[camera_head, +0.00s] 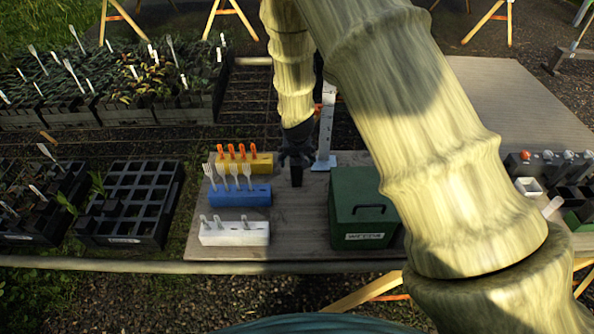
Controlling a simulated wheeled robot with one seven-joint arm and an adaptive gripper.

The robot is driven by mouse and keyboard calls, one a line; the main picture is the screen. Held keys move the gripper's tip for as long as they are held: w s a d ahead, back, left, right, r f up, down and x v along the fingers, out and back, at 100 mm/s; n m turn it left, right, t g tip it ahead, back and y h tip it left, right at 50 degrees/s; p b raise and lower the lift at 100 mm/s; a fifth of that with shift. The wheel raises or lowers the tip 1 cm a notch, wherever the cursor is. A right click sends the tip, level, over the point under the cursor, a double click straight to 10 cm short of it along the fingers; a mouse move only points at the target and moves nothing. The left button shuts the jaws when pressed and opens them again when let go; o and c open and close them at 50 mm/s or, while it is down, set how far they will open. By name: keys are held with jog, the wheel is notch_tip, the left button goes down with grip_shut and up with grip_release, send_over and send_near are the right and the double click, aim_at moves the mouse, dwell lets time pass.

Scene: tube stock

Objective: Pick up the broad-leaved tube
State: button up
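My gripper (297,163) is dark and points down over the wooden table, behind the green box. A small dark block shows at its lower end; I cannot tell whether it is the fingers or a held tube. A black crate (170,205) of square cells stands left of the table, mostly with empty-looking cells. A narrow-looking green plant (98,184) rises at its left edge. Another green plant with a wider leaf (67,204) shows between this crate and the tray further left. The tubes under both plants are hidden, and my gripper is well to their right.
Yellow (262,164), blue (240,196) and white (235,233) blocks holding labels stand on the table (290,235). A green box (355,222) is right of them. A pale upright stand (325,140) is close beside my gripper. Planted trays (100,115) fill the back left.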

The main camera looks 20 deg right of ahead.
aim_at(297, 160)
jog(key=w+f+p, duration=0.1)
jog(key=w+f, duration=0.1)
jog(key=shift+d+f+p, duration=0.3)
jog(key=shift+f+p, duration=0.05)
jog(key=shift+f, duration=0.05)
jog(key=shift+d+f, duration=0.1)
jog(key=shift+f, duration=0.3)
jog(key=shift+w+f, duration=0.25)
jog(key=shift+f, duration=0.15)
jog(key=shift+r, duration=0.1)
jog(key=shift+c, duration=0.4)
jog(key=shift+s, duration=0.1)
jog(key=c, duration=1.5)
jog(key=shift+o, duration=0.2)
jog(key=shift+r, duration=0.1)
jog(key=shift+r+b, duration=1.5)
jog(key=shift+r, duration=3.4)
